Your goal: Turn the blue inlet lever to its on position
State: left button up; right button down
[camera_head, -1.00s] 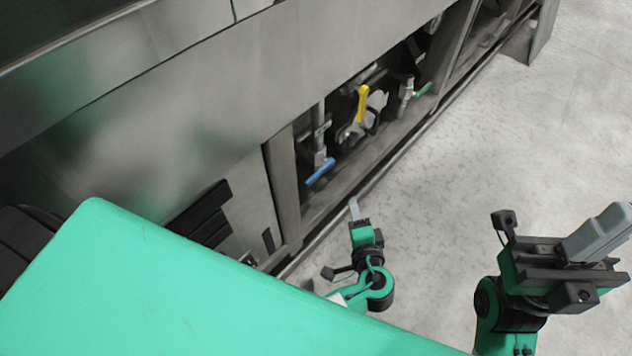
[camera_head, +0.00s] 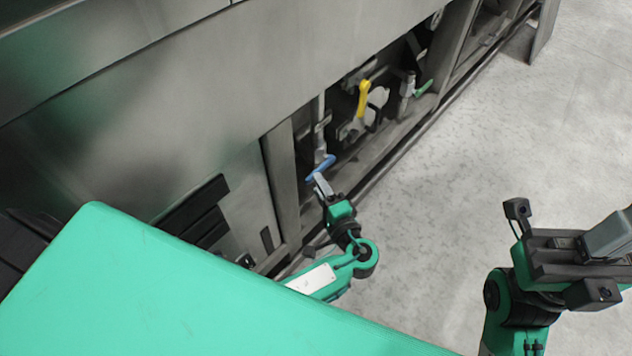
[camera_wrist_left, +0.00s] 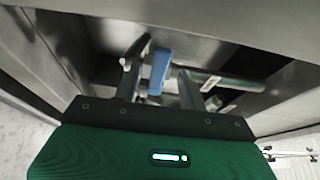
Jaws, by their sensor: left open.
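The blue inlet lever (camera_head: 322,166) is on a pipe in the open bay low in the washer's side. It slants up to the right in the head view. My left gripper (camera_head: 320,182) is open, with its fingertips at the lever. In the left wrist view the blue lever (camera_wrist_left: 160,72) shows between the two spread fingers of the left gripper (camera_wrist_left: 163,68). I cannot tell whether either finger touches it. My right gripper (camera_head: 612,236) is at the right edge, away from the washer and partly cut off; its jaw state is unclear.
A yellow lever (camera_head: 363,97) and a green lever (camera_head: 424,88) are deeper along the same bay. A metal frame post (camera_head: 281,180) bounds the bay on the left, and a lower rail (camera_head: 385,147) runs along its front. The floor (camera_head: 440,210) beside the washer is clear.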

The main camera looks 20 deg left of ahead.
pick_arm(q)
jog(key=shift+x, duration=1.4)
jog(key=shift+c, duration=0.4)
grip_shut()
